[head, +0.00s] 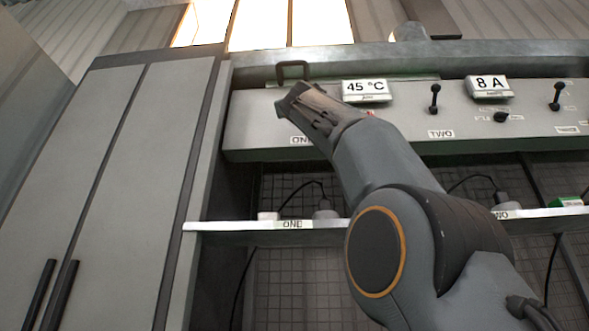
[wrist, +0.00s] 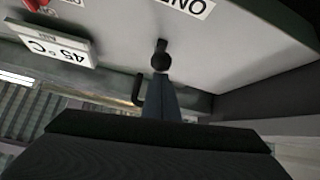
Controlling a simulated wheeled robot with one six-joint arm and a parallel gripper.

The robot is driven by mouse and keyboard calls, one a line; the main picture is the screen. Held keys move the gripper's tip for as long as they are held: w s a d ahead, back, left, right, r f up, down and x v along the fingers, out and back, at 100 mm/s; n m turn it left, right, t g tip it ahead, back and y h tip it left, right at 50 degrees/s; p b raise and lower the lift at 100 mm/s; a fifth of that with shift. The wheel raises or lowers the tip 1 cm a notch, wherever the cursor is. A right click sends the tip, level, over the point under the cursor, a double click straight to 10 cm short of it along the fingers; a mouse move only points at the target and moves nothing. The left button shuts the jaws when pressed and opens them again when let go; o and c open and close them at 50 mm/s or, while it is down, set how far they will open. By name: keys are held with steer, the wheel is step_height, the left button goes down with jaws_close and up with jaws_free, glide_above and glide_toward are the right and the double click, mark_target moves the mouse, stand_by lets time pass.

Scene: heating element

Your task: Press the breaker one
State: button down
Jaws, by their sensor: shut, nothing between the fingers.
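The breaker one lever, a short black stick with a ball knob (wrist: 161,60), shows in the wrist view below the upside-down ONE label (wrist: 186,5). My gripper (wrist: 159,82) is shut and empty, its fingertips right at the knob; I cannot tell whether they touch it. In the head view my gripper (head: 287,104) is over the left part of the grey panel (head: 255,125), just above the partly covered ONE label (head: 299,140), and hides the breaker one lever there.
A 45 °C display (head: 365,91) stands right of my gripper, and a dark bracket handle (head: 293,65) behind it. The TWO lever (head: 434,98) and 8 A display (head: 489,88) are further right. A shelf (head: 215,226) runs below; a tall cabinet (head: 110,180) stands left.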

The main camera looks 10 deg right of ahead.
steer(key=shift+w+d+f, duration=0.1)
steer(key=shift+w+f, duration=0.45)
steer(key=shift+f, duration=0.05)
steer(key=shift+w+f, duration=0.1)
steer(key=shift+w, duration=0.05)
steer(key=s+a+r+p, duration=0.2)
steer(key=s+r, duration=0.2)
steer(key=s+f+b, duration=0.4)
steer(key=f+b, duration=0.5)
steer(key=b, duration=0.2)
steer(key=shift+a+f, duration=0.15)
steer(key=shift+a, duration=0.1)
steer(key=shift+s, duration=0.1)
stand_by(0.6)
